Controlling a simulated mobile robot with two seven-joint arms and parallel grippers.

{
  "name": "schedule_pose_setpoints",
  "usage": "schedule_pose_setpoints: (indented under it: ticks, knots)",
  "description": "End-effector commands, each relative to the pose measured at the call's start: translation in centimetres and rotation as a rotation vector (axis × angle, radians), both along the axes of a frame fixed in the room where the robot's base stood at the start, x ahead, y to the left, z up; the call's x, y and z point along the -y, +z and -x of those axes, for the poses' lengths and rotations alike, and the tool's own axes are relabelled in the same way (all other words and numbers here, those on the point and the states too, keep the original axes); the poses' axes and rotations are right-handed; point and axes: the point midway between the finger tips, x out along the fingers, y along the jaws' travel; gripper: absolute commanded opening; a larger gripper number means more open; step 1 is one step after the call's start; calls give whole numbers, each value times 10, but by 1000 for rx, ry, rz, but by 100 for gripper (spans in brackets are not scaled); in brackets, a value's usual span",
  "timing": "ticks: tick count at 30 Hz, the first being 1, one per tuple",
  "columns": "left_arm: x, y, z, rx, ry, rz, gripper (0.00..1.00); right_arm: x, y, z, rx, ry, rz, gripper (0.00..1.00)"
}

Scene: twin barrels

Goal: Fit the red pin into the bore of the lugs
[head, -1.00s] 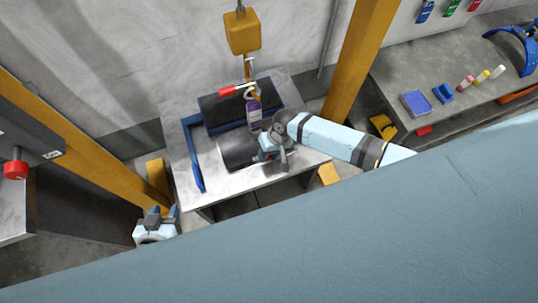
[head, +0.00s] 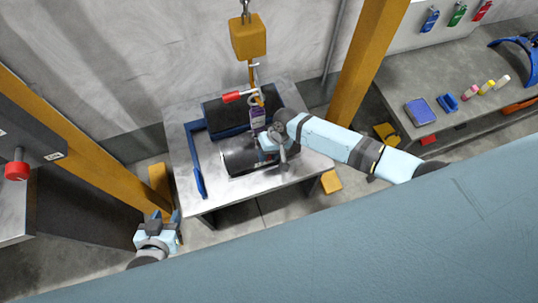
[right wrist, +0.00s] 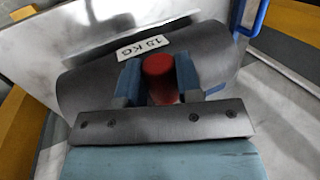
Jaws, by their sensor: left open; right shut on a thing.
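My right gripper (head: 270,143) is over the right part of the near dark barrel (head: 243,159). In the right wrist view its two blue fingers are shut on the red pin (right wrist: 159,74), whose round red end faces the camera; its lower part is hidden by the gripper. My left gripper (head: 164,216) is open and empty, left of and below the table, apart from everything. A purple block (head: 258,119) hangs or stands between the barrels beside my right gripper. I cannot make out the lugs or their bore.
The table (head: 288,183) carries a blue frame (head: 197,165). Yellow posts (head: 366,60) flank the table. A grey bench (head: 455,85) stands at right.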

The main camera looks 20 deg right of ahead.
Motion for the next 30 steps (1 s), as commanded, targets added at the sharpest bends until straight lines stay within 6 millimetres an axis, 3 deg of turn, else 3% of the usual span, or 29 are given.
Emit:
schedule_pose_setpoints:
  ticks: [30]
  knots:
    - [0, -10, 0, -2, 0, -1, 43, -1, 0, -26, 1, 0, 0, 0]
